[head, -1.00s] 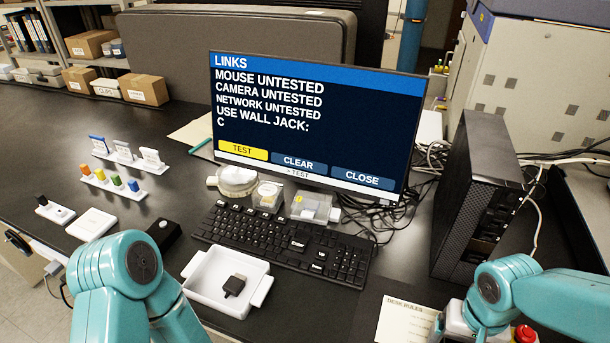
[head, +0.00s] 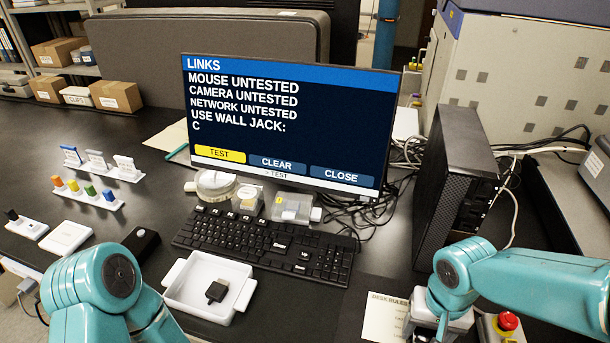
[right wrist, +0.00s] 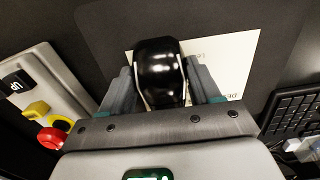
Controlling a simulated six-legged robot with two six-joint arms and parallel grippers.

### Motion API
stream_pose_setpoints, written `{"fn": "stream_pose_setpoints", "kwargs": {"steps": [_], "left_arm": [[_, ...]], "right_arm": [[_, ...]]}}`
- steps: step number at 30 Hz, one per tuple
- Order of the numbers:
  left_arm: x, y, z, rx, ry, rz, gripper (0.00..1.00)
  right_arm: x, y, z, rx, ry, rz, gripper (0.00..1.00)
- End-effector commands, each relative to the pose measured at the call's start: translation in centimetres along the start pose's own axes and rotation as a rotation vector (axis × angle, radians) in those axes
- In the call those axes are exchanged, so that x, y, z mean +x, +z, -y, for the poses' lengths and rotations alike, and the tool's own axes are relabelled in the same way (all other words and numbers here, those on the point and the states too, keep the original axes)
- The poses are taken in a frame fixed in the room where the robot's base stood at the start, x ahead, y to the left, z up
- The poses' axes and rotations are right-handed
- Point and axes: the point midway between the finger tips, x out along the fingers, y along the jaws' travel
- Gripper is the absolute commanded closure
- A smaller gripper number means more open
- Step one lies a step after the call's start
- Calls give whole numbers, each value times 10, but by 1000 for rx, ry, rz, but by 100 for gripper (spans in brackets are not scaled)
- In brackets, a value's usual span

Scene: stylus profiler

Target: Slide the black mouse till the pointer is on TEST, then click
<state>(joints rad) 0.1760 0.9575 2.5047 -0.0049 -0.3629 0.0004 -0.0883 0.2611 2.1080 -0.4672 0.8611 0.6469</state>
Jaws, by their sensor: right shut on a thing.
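The black mouse (right wrist: 158,72) shows in the right wrist view, between the fingers of my right gripper (right wrist: 160,80), which is shut on it. In the head view the mouse is hidden by my right arm. The monitor (head: 290,75) shows a LINKS page with mouse, camera and network all UNTESTED. Its yellow TEST button (head: 220,155) stands left of the blue CLEAR (head: 277,163) and CLOSE (head: 341,176) buttons. The line below reads "> TEST". I cannot make out a separate pointer arrow. My left arm is at the lower left; its gripper is not visible.
A DESK RULES card (head: 384,318) lies by the mouse, partly under it in the wrist view. A red button (head: 508,321) is to the right. The keyboard (head: 265,245) and a white tray (head: 172,292) with a dark plug lie left. A black computer tower (head: 452,190) stands behind.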

Motion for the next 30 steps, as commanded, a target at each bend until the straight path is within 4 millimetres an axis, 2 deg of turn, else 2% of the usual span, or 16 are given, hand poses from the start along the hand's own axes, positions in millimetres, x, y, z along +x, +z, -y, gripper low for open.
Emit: {"fn": "stream_pose_setpoints", "kwargs": {"steps": [30], "left_arm": [[6,0,2,0,0,0,0]], "right_arm": [[0,0,79,-1,0,0,68]]}}
